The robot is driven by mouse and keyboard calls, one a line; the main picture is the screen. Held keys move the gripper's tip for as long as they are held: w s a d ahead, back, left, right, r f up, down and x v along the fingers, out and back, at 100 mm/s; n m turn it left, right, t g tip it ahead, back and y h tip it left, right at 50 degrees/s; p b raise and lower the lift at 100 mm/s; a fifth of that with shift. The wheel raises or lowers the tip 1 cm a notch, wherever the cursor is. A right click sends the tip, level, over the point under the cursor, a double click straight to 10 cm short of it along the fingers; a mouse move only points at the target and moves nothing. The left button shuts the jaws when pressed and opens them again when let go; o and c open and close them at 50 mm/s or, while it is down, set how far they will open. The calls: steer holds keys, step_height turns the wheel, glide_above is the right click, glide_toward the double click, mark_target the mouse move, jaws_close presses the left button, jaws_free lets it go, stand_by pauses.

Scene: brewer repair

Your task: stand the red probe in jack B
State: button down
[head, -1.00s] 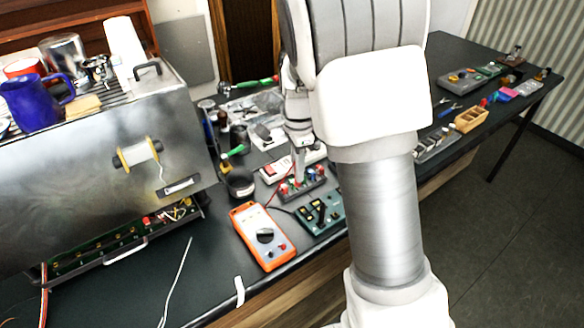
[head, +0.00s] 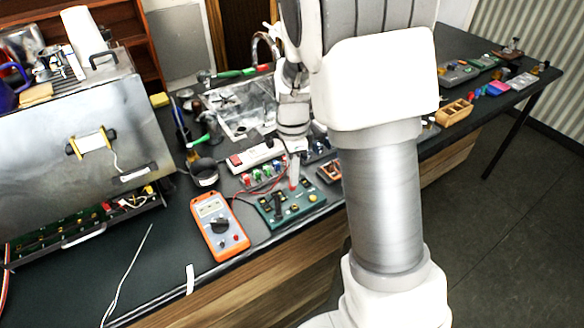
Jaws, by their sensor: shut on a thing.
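My gripper (head: 295,160) points down over the bench, shut on the red probe (head: 293,183). The probe looks roughly upright, its lower end at or just above the back of the green board (head: 291,204); I cannot tell whether it touches. A rack with colored pieces (head: 264,173) is left of the gripper. The orange multimeter (head: 219,227) lies left of the green board, and a thin red lead (head: 240,192) runs from its side toward the probe. Letters marking the jacks are too small to read, so I cannot tell which is jack B.
A white power strip (head: 256,156) with a red switch lies behind the rack. A dark cup (head: 204,172) stands left of it. The steel brewer (head: 75,140) with an open lower tray fills the left. A wooden compartment box (head: 455,111) sits on the right. The bench's front edge is close.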

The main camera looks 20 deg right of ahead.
mark_target(295, 188)
steer(key=shift+s+d+f, duration=0.15)
steer(key=shift+d+f, duration=0.05)
steer(key=shift+d, duration=0.1)
step_height(295, 188, down, 6)
steer(key=b, duration=0.5)
steer(key=shift+f+b, duration=0.1)
steer(key=shift+b, duration=0.2)
steer(key=shift+r+p, duration=0.3)
steer(key=shift+f, duration=0.75)
stand_by(1.6)
steer(key=c, duration=0.8)
jaws_free()
steer(key=shift+o, duration=0.2)
